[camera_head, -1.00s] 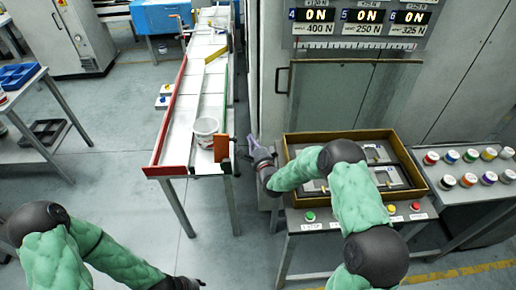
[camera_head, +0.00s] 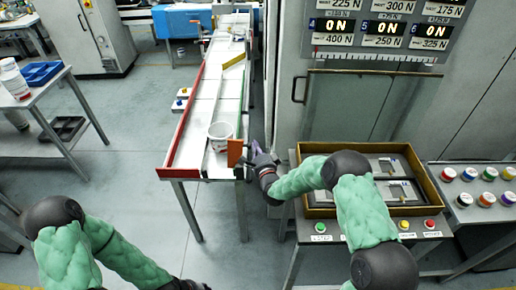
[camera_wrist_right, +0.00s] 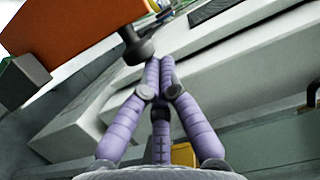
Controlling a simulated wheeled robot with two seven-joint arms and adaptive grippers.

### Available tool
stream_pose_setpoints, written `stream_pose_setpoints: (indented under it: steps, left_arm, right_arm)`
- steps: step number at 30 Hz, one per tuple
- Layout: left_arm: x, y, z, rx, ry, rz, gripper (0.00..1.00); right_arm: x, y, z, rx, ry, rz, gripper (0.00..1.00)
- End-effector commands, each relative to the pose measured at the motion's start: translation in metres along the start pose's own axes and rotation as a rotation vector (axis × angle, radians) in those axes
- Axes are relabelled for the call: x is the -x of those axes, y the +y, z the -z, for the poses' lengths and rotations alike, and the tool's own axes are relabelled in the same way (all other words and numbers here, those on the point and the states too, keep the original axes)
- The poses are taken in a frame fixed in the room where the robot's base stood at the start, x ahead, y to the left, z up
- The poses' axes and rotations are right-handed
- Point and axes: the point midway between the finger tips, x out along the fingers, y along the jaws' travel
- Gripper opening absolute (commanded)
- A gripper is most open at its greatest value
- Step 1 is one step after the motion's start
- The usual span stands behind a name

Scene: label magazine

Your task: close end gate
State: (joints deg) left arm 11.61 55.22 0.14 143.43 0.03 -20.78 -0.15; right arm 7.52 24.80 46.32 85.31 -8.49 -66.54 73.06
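The end gate looks like an orange plate (camera_head: 235,152) standing at the near right corner of the white conveyor lane, beside a white tub (camera_head: 220,135). In the right wrist view the orange plate (camera_wrist_right: 75,35) fills the upper left, and a dark round knob (camera_wrist_right: 137,46) lies near it. My right gripper (camera_head: 256,148) is just right of the plate. Its purple fingers (camera_wrist_right: 160,64) have their tips together, close to the knob; whether they touch it I cannot tell. Nothing shows between them. My left gripper (camera_head: 190,285) is at the bottom edge, dark and partly cut off.
The lane has a red rail (camera_head: 185,120) on its left and a yellow bar (camera_head: 233,60) farther up. A wooden-edged tray (camera_head: 432,185) with grey parts and a button panel (camera_head: 370,228) stand to the right. Open floor lies left of the lane.

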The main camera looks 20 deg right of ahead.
Motion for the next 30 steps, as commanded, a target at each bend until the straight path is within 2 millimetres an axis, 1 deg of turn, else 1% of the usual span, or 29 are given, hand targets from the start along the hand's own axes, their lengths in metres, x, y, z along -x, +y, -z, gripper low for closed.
stream_pose_setpoints:
  steps: [11,17,20,24,30]
  left_arm:
    - [-0.001,0.0,0.0,0.0,0.0,0.0,0.4]
    - [-0.001,-0.001,0.0,0.0,0.0,0.0,0.4]
    - [-0.002,-0.001,0.0,0.0,0.0,0.0,0.4]
    - [-0.003,-0.001,0.0,0.0,0.0,0.0,0.4]
    - [-0.002,-0.001,0.0,0.0,0.0,0.0,0.4]
  right_arm:
    - [-0.003,-0.005,-0.009,0.057,-0.002,-0.016,0.0]
    - [-0.006,-0.011,-0.022,0.135,-0.005,-0.038,0.0]
    - [-0.009,-0.015,-0.033,0.199,-0.006,-0.055,0.0]
    - [-0.015,-0.02,-0.053,0.32,-0.007,-0.091,0.0]
    - [-0.023,-0.022,-0.082,0.502,-0.006,-0.147,0.0]
